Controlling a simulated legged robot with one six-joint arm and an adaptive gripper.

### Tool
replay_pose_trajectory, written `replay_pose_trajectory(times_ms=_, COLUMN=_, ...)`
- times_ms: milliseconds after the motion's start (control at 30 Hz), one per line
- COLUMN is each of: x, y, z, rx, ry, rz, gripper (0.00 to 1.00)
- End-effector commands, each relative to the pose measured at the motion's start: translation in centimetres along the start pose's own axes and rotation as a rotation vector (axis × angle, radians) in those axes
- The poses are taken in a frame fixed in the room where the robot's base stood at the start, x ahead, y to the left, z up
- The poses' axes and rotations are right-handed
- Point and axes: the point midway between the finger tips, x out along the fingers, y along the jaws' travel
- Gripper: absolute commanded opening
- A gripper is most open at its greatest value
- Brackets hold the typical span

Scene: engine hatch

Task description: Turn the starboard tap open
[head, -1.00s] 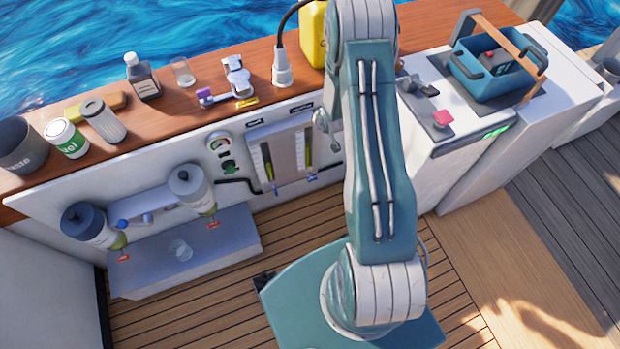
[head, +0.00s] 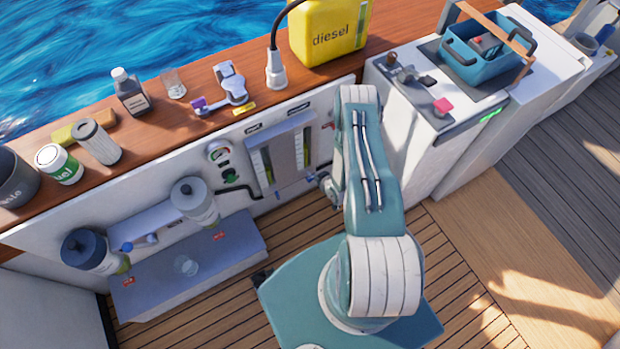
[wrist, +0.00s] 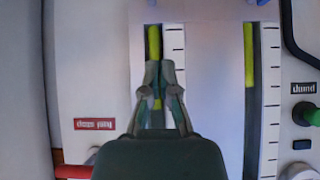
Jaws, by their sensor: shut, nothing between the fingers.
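In the head view, a grey gauge panel (head: 281,150) with two upright tubes holding yellow-green liquid is set in the white wall. Two small blue taps, a left one (head: 279,194) and a right one (head: 310,177), sit below the tubes. The labels above are too small to read, so I cannot tell which is starboard. In the wrist view, the panel appears upside down. My gripper (wrist: 158,70) is shut and empty, in front of the left-hand tube (wrist: 154,42) there. I cannot tell whether it touches. My arm hides the fingers in the head view.
A gauge and green knob (head: 230,176) are left of the panel. Bottle-shaped filters (head: 195,203) stand farther left, above a grey step (head: 190,270). A yellow diesel can (head: 330,35) stands on the wooden ledge. A white cabinet (head: 440,120) stands close on the right of my arm.

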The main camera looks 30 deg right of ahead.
Motion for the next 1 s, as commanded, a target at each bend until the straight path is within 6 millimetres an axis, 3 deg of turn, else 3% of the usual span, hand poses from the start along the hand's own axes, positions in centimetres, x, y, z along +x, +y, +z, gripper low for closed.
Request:
replay_pose_trajectory(times_ms=600, x=8.8, y=-0.2, z=0.3, rx=-0.003, ry=-0.002, rz=0.001, gripper=0.0)
replay_pose_trajectory(times_ms=1000, x=11.2, y=-0.1, z=2.8, rx=-0.002, ry=-0.002, rz=0.001, gripper=0.0)
